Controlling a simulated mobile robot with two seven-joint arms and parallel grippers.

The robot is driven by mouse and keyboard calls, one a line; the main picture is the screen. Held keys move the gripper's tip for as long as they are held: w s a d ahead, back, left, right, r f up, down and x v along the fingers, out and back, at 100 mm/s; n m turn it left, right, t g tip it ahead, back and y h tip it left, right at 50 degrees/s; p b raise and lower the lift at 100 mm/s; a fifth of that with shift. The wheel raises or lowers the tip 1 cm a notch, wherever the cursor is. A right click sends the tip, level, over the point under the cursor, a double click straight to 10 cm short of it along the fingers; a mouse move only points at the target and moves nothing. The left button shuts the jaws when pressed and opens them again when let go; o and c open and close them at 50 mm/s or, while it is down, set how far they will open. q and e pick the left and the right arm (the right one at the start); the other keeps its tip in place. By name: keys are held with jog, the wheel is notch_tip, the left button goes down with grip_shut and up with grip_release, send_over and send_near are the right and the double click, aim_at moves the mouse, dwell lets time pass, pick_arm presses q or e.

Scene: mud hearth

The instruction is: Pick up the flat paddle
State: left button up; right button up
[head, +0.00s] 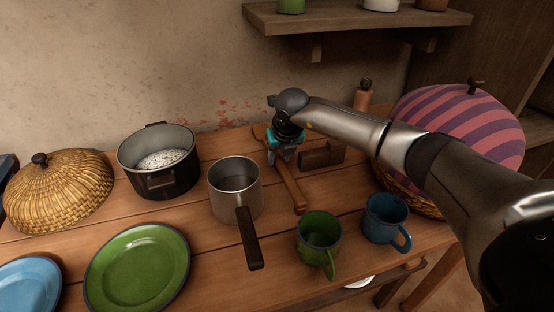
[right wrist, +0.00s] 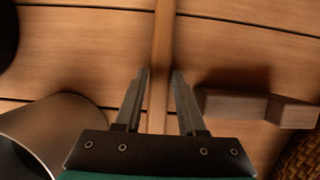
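The flat paddle (head: 290,189) is a long wooden piece lying on the table, its near end toward the front edge. My right gripper (head: 281,160) is over its middle and hides part of it. In the right wrist view the paddle's narrow handle (right wrist: 163,35) runs between the two fingers of the gripper (right wrist: 160,73). The fingers are apart, with a gap visible on each side of the handle. Whether the fingertips are down at its height is hard to tell. My left gripper is not in view.
A saucepan (head: 233,184) stands left of the paddle. Wooden blocks (head: 322,154) lie close on its right, also in the right wrist view (right wrist: 250,105). A green mug (head: 318,239) and blue mug (head: 385,215) stand in front. A striped covered basket (head: 459,125) is right, a shelf (head: 355,18) above.

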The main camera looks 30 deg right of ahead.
grip_shut()
dwell(0.5)
